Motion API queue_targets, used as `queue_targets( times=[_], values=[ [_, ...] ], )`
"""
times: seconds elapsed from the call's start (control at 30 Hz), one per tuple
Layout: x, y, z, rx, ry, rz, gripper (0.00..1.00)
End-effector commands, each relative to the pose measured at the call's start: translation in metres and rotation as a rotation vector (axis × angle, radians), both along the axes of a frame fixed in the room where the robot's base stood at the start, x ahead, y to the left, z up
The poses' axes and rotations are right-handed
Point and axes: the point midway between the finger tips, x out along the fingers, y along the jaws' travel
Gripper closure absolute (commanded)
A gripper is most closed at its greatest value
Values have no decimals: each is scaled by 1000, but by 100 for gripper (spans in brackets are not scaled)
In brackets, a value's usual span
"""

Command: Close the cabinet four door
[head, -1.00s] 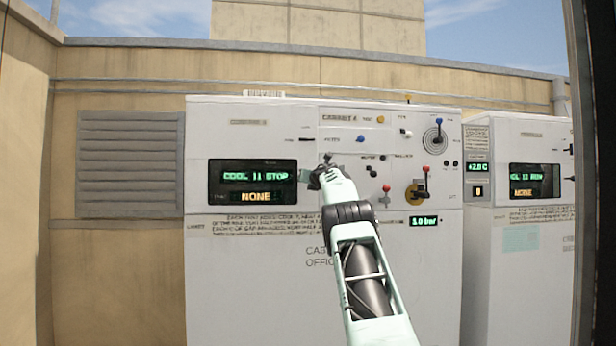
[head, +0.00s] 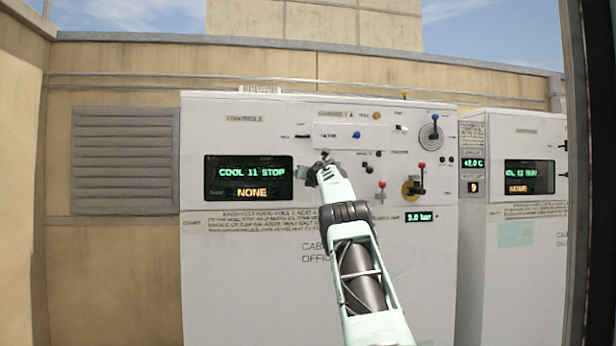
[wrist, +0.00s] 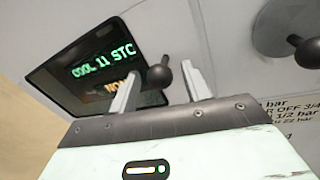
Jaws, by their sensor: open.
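The white cabinet (head: 250,280) fills the middle of the head view. A label reading roughly "Cabinet 4" (head: 338,114) sits near its top, above a panel with a blue knob. I cannot tell which panel is the door or whether it stands ajar. My gripper (head: 320,163) is at the cabinet's front, right of the dark screen (head: 248,178) reading "COOL 11 STOP" and "NONE". In the wrist view, my gripper (wrist: 161,68) is open, and a dark round knob (wrist: 160,73) shows between its fingers. I cannot tell if they touch it. My arm hides part of the cabinet front.
Several coloured knobs and levers, such as a red-topped lever (head: 422,180), stand out right of my gripper. A second white cabinet (head: 515,260) stands at right. A dark upright post (head: 587,180) edges the view. A louvred vent (head: 123,160) is on the wall at left.

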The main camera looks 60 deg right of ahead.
Motion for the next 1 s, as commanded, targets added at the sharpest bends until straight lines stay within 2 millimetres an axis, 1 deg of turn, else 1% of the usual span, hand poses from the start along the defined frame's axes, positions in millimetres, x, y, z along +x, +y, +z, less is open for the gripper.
queue_targets(
  times=[0.23, 0.47, 0.77, 1.0],
  values=[
    [-9, 9, -4, 0, -2, 2, 52],
    [-30, 27, -5, -1, -3, 3, 52],
    [-69, 58, -5, -1, -3, 1, 52],
    [-107, 88, -3, -2, -3, 1, 52]
  ],
)
